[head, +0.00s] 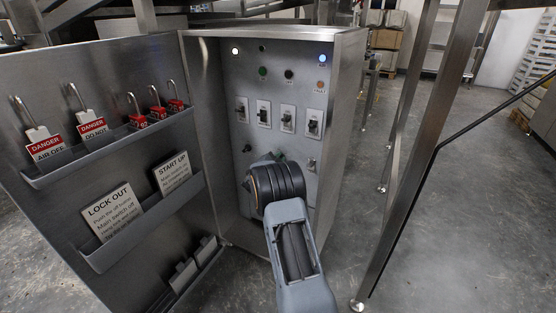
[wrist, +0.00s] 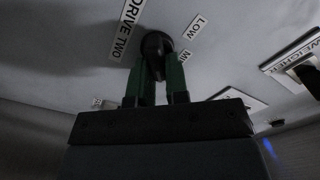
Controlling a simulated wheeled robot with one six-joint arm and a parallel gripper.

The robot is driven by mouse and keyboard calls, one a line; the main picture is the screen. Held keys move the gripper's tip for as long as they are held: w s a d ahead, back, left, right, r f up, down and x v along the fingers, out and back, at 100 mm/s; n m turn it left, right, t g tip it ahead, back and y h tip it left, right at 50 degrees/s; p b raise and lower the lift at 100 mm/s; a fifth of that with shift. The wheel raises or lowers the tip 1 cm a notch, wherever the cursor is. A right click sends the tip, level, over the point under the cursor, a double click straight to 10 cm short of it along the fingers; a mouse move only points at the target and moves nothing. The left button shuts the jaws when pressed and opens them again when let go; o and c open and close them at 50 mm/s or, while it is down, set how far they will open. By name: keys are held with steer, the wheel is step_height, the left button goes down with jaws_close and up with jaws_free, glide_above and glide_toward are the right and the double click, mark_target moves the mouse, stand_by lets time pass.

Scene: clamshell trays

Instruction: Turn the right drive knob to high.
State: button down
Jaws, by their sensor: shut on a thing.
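The drive knob labelled DRIVE TWO is a round black knob (wrist: 156,44) on the grey panel. In the wrist view LOW and a partly seen second label sit to its right. My gripper (wrist: 160,72) has its two green fingers shut on this knob from either side. In the head view my gripper (head: 281,157) reaches into the open cabinet against the lower panel, and my wrist hides the held knob. Another small black knob (head: 247,148) is to its left, clear of the gripper. Which way the held knob points cannot be told.
Several toggle switches (head: 264,113) sit above my gripper, with lamps higher up; one lamp at top right is blue. The open cabinet door (head: 95,65) with padlocks and signs is at left. A steel post (head: 420,150) stands at right.

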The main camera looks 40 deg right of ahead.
stand_by(0.4)
steer(key=c, duration=1.1)
jaws_free()
steer(key=shift+p+v, duration=2.2)
steer(key=shift+v, duration=4.8)
